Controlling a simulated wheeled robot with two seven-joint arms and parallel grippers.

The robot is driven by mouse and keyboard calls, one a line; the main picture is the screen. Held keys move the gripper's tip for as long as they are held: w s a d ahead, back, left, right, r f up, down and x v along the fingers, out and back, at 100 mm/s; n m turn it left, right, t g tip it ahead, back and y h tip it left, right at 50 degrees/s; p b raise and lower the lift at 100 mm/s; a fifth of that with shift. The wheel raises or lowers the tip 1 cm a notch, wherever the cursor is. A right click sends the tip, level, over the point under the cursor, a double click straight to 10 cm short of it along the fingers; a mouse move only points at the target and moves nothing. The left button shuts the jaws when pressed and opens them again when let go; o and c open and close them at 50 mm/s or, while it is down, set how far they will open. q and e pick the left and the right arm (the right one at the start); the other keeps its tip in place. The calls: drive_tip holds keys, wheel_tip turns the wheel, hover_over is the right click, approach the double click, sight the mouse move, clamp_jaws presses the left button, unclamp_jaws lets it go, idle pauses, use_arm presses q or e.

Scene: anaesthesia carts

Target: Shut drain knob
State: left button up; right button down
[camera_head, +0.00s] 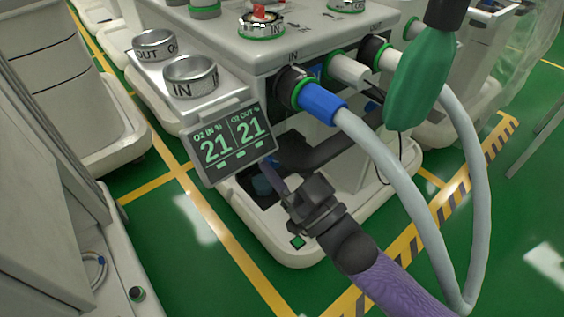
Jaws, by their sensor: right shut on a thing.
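My right gripper (272,172) reaches in from the lower right, below and beside the display. Its fingers are shut at the dark recess under the anaesthesia cart's (300,48) front edge. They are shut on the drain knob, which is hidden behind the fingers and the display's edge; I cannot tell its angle. A dark blue part (262,186) shows in the recess just left of the fingers. My left gripper is not in view.
The display (232,145) reading 21 and 21 hangs close to the fingers. A grey hose with a blue connector (322,104) loops down on the right, near my arm. A green bag (415,82) hangs above it. Other carts stand left and behind; green floor (205,255) is free in front.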

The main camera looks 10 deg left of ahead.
drive_tip(key=m+t+h+p, duration=0.1)
drive_tip(key=m, duration=0.2)
drive_tip(key=m+t+h+p, duration=0.1)
drive_tip(key=m, duration=0.2)
drive_tip(key=shift+s+a+r+t, duration=0.1)
drive_tip(key=shift+t, duration=0.2)
drive_tip(key=shift+m+h, duration=0.3)
drive_tip(key=shift+m, duration=0.2)
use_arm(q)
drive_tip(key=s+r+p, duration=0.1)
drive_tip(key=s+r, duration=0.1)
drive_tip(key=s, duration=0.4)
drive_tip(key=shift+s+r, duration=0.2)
use_arm(e)
drive_tip(key=shift+m+t+h, duration=0.5)
drive_tip(key=shift+m, duration=0.7)
drive_tip(key=shift+c, duration=1.3)
unclamp_jaws()
drive_tip(key=shift+s, duration=0.1)
